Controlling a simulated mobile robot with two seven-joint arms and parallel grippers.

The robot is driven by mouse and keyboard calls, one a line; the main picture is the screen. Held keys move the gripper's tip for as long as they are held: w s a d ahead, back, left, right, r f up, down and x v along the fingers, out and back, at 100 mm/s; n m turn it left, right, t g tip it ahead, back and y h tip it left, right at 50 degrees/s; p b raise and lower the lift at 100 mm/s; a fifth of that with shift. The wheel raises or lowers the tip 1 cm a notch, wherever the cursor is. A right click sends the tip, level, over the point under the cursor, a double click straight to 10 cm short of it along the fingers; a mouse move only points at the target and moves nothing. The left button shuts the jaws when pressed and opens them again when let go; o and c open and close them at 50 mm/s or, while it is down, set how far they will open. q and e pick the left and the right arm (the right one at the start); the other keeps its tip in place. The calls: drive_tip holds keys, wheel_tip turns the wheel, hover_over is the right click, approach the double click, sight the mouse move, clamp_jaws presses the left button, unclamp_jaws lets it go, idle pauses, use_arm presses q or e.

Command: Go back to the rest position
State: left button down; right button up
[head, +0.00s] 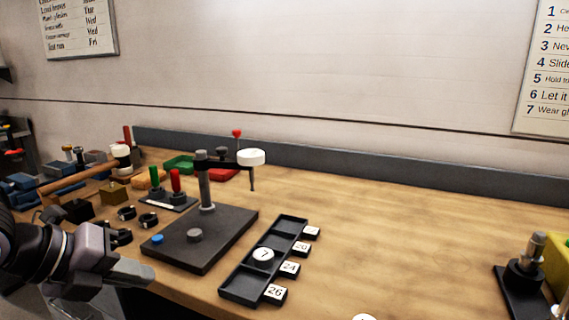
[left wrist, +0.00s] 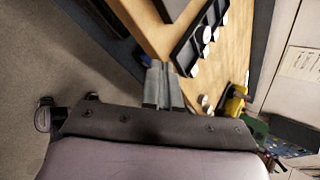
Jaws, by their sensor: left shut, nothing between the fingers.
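My left gripper (head: 136,272) comes in from the left in the head view, in front of the table's left front edge. Its fingers are shut with nothing between them. In the left wrist view the closed fingers (left wrist: 162,88) point toward the bench edge. The wooden bench (head: 390,240) lies beyond it. My right gripper is not in view.
A dark base plate with a post and arm (head: 215,240) stands just beyond my left gripper. A black slotted tray (head: 240,287) with a round piece marked 7 (head: 263,255) lies beside it. Several tools crowd the left. The bench's middle right is mostly clear.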

use_arm(q)
drive_tip(key=s+d+r+n+h+p, duration=0.2)
drive_tip(key=s+d+n+h+p, duration=0.15)
drive_tip(key=d+h, duration=0.75)
drive_tip(key=a+f+n+t+y+p, duration=0.1)
drive_tip(key=a+f+n+t+y, duration=0.4)
drive_tip(key=n, duration=0.5)
drive_tip(key=a+f+n+t+y+p, duration=0.1)
drive_tip(key=a+f+n+t+y, duration=0.1)
drive_tip(key=f+n+t+y, duration=0.55)
drive_tip(key=s+a+f+n+g+y, duration=0.1)
drive_tip(key=s+f+n+g, duration=0.3)
drive_tip(key=s+f, duration=0.2)
drive_tip(key=s+a+f+n+g+y+p, duration=0.1)
drive_tip(key=s+f+n+g, duration=0.3)
drive_tip(key=f, duration=0.7)
drive_tip(key=shift+s+a+f+g+y+p, duration=0.15)
drive_tip(key=shift+s+f+g+y+p, duration=0.25)
drive_tip(key=shift+s, duration=0.75)
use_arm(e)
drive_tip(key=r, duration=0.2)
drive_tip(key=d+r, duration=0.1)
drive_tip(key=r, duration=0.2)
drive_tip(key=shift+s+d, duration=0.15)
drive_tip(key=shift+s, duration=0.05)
use_arm(q)
drive_tip(key=shift+r, duration=0.15)
